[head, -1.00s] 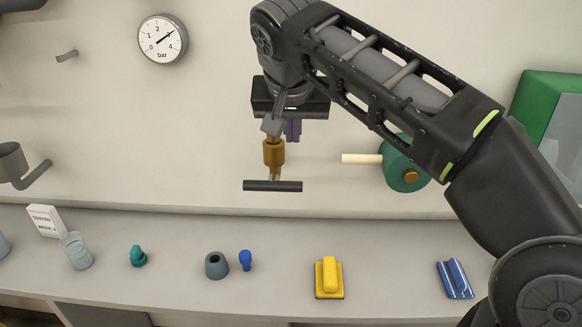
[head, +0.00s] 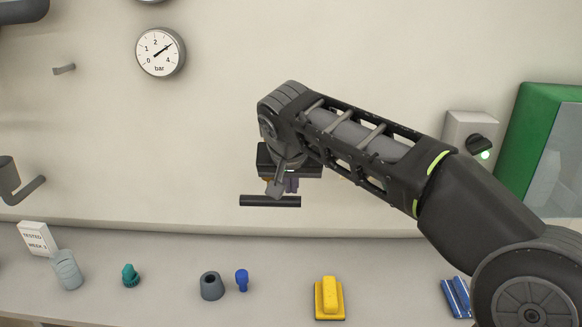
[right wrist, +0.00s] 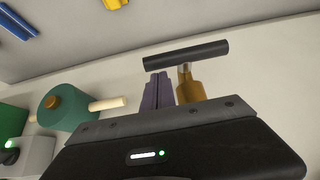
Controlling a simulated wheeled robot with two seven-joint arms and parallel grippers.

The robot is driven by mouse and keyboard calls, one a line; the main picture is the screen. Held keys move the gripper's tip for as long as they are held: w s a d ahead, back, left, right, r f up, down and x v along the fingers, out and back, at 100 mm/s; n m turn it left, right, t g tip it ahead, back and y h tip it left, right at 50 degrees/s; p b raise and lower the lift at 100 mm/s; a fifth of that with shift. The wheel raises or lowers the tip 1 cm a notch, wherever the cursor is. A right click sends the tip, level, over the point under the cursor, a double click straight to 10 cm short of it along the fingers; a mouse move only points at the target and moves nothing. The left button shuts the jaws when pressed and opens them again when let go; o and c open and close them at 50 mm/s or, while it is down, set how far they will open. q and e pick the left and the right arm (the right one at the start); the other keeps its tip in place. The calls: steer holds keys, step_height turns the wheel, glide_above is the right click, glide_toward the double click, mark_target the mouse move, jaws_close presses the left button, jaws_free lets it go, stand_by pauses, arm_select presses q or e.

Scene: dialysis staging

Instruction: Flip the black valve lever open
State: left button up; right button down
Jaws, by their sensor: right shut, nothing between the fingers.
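The black valve lever (head: 257,201) is a dark horizontal bar on the wall, and it also shows in the right wrist view (right wrist: 205,53). Its brass valve body (right wrist: 191,91) is mostly hidden behind my gripper in the head view. My right gripper (head: 291,186) is shut and empty, just above the lever's right half in the head view. Its purple-grey fingers (right wrist: 158,90) are beside the brass stem in the right wrist view, with their tips close to the lever. I cannot tell whether they touch it. My left gripper is not in view.
A pressure gauge (head: 160,52) hangs upper left. A teal round fitting with a cream handle (right wrist: 68,108) is beside the valve. A grey box with a black knob (head: 468,130) and a green cabinet (head: 540,110) are right. A yellow block (head: 329,298) and small parts lie on the shelf below.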

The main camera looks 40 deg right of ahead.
steer(key=shift+f, duration=0.3)
steer(key=shift+s+d+f+b, duration=0.1)
steer(key=shift+s+f+b, duration=0.1)
steer(key=shift+b, duration=0.4)
steer(key=shift+f+y+b, duration=0.1)
steer(key=shift+y+b, duration=0.2)
steer(key=shift+b, duration=0.05)
steer(key=shift+s+d+f+m+t+b, duration=0.15)
steer(key=shift+f+m+t+b, duration=0.15)
steer(key=shift+t+b, duration=0.3)
steer(key=f+t+y+b, duration=0.1)
steer(key=b, duration=0.3)
steer(key=f+m+t+y+b, duration=0.1)
steer(key=f+y+b, duration=0.1)
steer(key=b, duration=0.3)
steer(key=d+f+m+t+y+b, duration=0.1)
steer(key=t+y+b, duration=0.1)
steer(key=b, duration=0.2)
steer(key=shift+s+f+b, duration=0.2)
steer(key=shift+s+b, duration=0.15)
steer(key=f+m+t+y+b, duration=0.1)
steer(key=t+b, duration=0.1)
steer(key=b, duration=0.3)
steer(key=w+a+f+m+t+y+b, duration=0.1)
steer(key=b, duration=0.5)
steer(key=f+m+t+y+b, duration=0.1)
steer(key=t+y+b, duration=0.1)
steer(key=b, duration=0.4)
steer(key=shift+w+a+f+m+t, duration=0.15)
steer(key=shift+a+f+m+t, duration=0.15)
